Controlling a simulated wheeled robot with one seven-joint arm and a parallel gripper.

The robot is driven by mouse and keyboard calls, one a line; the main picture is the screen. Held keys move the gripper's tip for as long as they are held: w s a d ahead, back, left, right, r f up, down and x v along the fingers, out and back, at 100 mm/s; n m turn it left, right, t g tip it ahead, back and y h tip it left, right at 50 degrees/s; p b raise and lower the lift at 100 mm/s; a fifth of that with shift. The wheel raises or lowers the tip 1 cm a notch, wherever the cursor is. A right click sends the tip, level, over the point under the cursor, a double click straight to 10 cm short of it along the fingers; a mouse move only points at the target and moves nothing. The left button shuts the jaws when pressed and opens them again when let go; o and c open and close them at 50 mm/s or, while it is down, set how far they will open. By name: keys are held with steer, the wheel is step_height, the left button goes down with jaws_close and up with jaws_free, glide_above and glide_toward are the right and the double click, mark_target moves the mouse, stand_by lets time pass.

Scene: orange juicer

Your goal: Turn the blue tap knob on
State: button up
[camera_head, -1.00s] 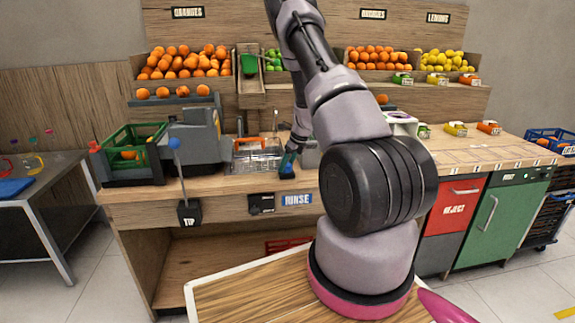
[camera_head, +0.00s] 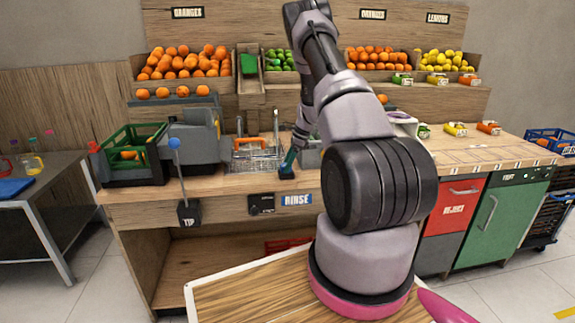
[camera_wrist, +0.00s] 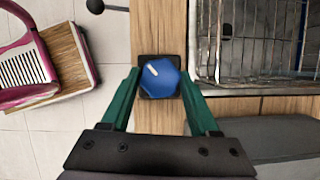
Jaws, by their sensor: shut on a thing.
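The blue tap knob (camera_wrist: 160,79) sits on a square black base in the wrist view, with a short white mark near its upper left edge. My gripper (camera_wrist: 161,78) has its two green fingers on either side of the knob, closed on it. In the head view my gripper (camera_head: 288,165) is low at the counter's front edge, above the RINSE label (camera_head: 296,199). The knob is small and mostly hidden there.
A wire basket with an orange handle (camera_head: 257,157) stands left of my gripper. Further left are a grey machine (camera_head: 198,140) and a green crate (camera_head: 117,145). The counter (camera_head: 480,152) is wide to the right. A metal wire rack fills the wrist view's upper right.

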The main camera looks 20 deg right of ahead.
steer(key=n+g, duration=0.2)
steer(key=n, duration=0.3)
steer(key=shift+w+n, duration=0.15)
steer(key=shift+n, duration=0.15)
steer(key=shift+w+n+g, duration=0.1)
steer(key=shift+n+g, duration=0.8)
steer(key=shift+n, duration=1.2)
steer(key=o, duration=1.4)
steer(key=shift+c, duration=0.2)
steer(key=shift+r, duration=0.1)
steer(key=v, duration=1)
steer(key=shift+r, duration=0.25)
steer(key=shift+w+r, duration=0.1)
